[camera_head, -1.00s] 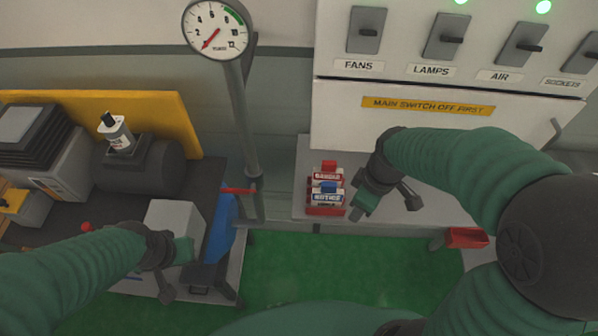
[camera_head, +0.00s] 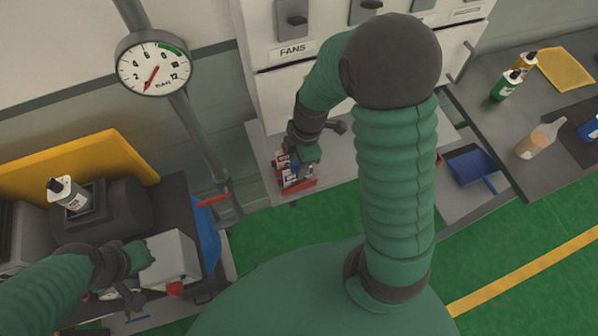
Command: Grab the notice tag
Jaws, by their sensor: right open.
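A small red rack (camera_head: 298,188) on the pale ledge below the switch cabinet holds tags with red, white and blue parts. In this view the tags (camera_head: 288,178) are small and partly covered, and I cannot read which is the notice tag. My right gripper (camera_head: 297,163) is open, right at the tags and over their upper part. I cannot tell whether its fingers touch or surround one. My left gripper (camera_head: 137,259) is at the lower left beside a light grey box, away from the tags; its fingers do not show clearly.
The switch cabinet (camera_head: 283,88) stands behind the ledge. A gauge (camera_head: 153,65) on a pole (camera_head: 201,140) is left of the tags. A dark bench (camera_head: 520,130) with bottles is at the right, a blue dustpan (camera_head: 470,168) below it. Green floor (camera_head: 310,220) lies in front.

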